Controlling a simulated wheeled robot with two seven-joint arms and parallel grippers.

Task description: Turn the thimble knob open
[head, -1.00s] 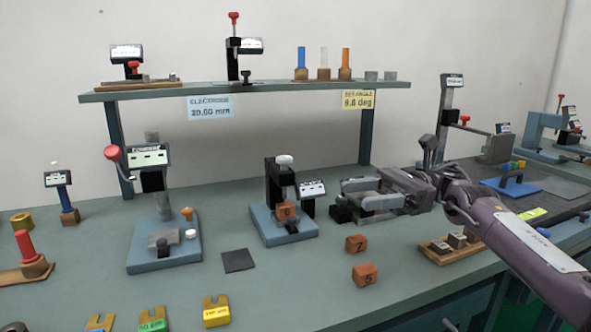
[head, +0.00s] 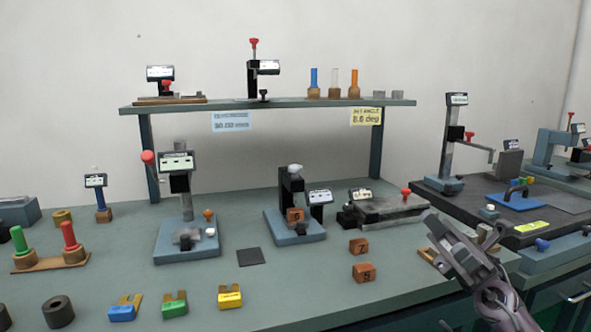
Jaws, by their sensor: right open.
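A blue-based stand (head: 296,230) with a black column stands mid-table, with a pale rounded knob (head: 295,168) on top. An orange-brown block (head: 295,214) sits in it, and a small display (head: 320,197) is at its right. Beside it lies a low grey metal device (head: 388,208) with a display and a red knob (head: 406,191). I cannot tell for sure which knob is the thimble knob. My left gripper is out of view.
Two numbered brown blocks (head: 362,272) lie in front of the devices. Another blue-based stand (head: 187,246) with a red knob is to the left. A shelf (head: 300,106) spans the back. A dark mat (head: 470,200) with instruments covers the right. Coloured forked pieces lie at the front.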

